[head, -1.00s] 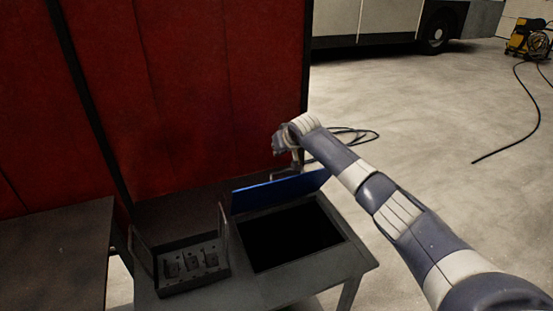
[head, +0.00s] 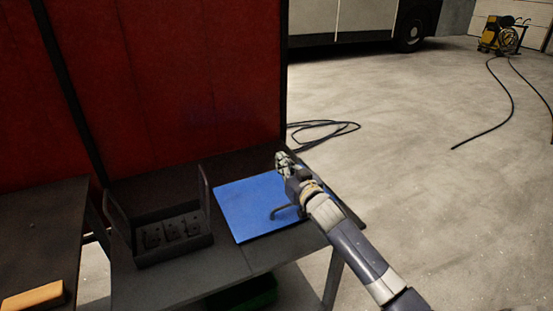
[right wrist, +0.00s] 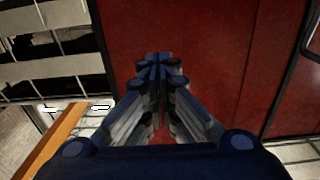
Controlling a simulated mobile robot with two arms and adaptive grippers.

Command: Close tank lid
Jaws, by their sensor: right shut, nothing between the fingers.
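The blue tank lid (head: 248,204) lies flat over the tank opening in the table in the head view, and the dark opening is hidden under it. A curved handle (head: 284,213) sits on its right part. My right gripper (head: 284,162) is over the far right corner of the lid, shut and empty; I cannot tell whether it touches the lid. The right wrist view shows its closed fingers (right wrist: 160,68) against red panels. My left gripper is not in view.
A dark carrier (head: 172,234) with raised end handles stands left of the lid on the grey table (head: 190,285). A red partition (head: 190,90) rises behind. Another dark table (head: 40,225) is at left, with an orange block (head: 33,297). Open floor lies right.

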